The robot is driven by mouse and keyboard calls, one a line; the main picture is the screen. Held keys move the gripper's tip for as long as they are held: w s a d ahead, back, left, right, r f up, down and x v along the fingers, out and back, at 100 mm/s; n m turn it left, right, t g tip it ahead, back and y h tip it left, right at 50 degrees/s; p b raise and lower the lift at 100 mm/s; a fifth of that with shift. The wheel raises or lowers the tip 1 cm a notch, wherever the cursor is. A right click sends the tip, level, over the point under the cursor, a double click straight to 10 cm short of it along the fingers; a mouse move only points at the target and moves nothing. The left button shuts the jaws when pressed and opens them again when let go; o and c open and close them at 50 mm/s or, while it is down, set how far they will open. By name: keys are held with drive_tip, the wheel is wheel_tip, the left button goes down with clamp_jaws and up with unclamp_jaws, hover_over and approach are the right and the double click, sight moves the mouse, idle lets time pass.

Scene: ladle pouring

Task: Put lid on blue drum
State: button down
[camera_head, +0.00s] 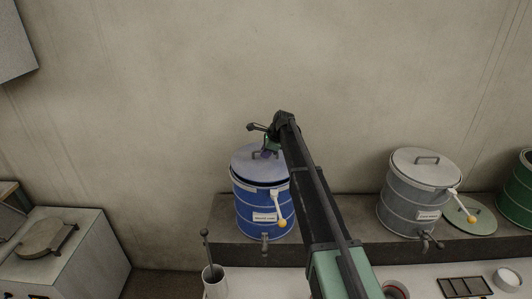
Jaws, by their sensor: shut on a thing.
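The blue drum (259,209) stands on the grey ledge left of my arm, with a white label, a yellow-tipped lever and a tap at its front. A round grey-blue lid (247,163) with a handle lies over its top. A dark gap shows between the lid and the drum's front rim, so the lid looks slightly raised or tilted; I cannot tell if it touches the rim. My gripper (268,149) is at the lid's handle from above and is shut on it. The fingers are small and partly dark, and my arm hides the lid's right edge.
A lidded grey drum (412,195) stands to the right, beside a loose green lid (471,215) and a green drum (518,192). A white cup (215,287) holding a ladle (206,243), a dark tray (465,287) and a white bowl (507,279) are in front.

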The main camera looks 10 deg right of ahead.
drive_tip(key=shift+f+b, duration=0.3)
drive_tip(key=shift+f, duration=0.4)
drive_tip(key=shift+f+b, duration=0.45)
drive_tip(key=c, duration=1.1)
unclamp_jaws()
drive_tip(key=p+v, duration=1)
drive_tip(key=v, duration=0.1)
drive_tip(key=s+a+f+n+g+h, duration=0.15)
drive_tip(key=s+n, duration=0.75)
drive_tip(key=s, duration=1.1)
drive_tip(key=s+a+n+g+h, duration=0.1)
drive_tip(key=s+a+n+h, duration=0.15)
drive_tip(key=s+n, duration=1.15)
drive_tip(key=s+f+m+b, duration=0.1)
drive_tip(key=s+f+b, duration=0.3)
drive_tip(key=f+b, duration=0.7)
drive_tip(key=s+f+m+b, duration=0.2)
drive_tip(key=s+f+b, duration=0.3)
drive_tip(key=f+b, duration=0.6)
drive_tip(key=shift+s, duration=0.15)
